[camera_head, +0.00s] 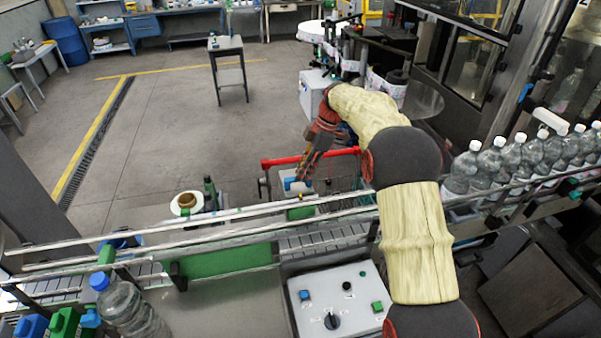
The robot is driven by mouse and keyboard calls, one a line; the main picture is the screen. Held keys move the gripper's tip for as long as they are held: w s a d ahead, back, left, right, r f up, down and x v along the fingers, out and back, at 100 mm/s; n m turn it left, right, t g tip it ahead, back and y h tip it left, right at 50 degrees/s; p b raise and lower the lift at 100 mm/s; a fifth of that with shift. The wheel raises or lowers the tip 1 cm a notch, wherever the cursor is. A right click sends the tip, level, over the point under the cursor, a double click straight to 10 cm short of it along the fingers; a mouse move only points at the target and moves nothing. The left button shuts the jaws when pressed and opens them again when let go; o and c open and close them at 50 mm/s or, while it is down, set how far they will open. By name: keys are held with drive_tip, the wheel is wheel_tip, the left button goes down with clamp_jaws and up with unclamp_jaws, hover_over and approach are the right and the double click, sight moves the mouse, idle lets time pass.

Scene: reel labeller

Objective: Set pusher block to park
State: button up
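My gripper (306,172) is in the head camera view, beyond the conveyor rails, pointing down at a small blue and white block (296,186). This block may be the pusher block, but I cannot tell for sure. It sits just behind the rails, with a green piece (300,213) below it at the conveyor. The fingertips are at or just above the block. I cannot tell whether they touch it or how far apart they are. No park marking is readable.
The conveyor's metal rails (190,238) run across the front. A control panel (340,300) with knob and buttons is in front. A red-handled cart (310,158) stands behind.

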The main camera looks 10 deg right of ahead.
drive_tip(key=shift+o, duration=0.7)
drive_tip(key=shift+d, duration=0.1)
drive_tip(key=shift+o, duration=0.9)
drive_tip(key=shift+f, duration=0.1)
drive_tip(key=v, duration=1.1)
drive_tip(key=shift+r, duration=0.4)
drive_tip(key=shift+d, duration=0.1)
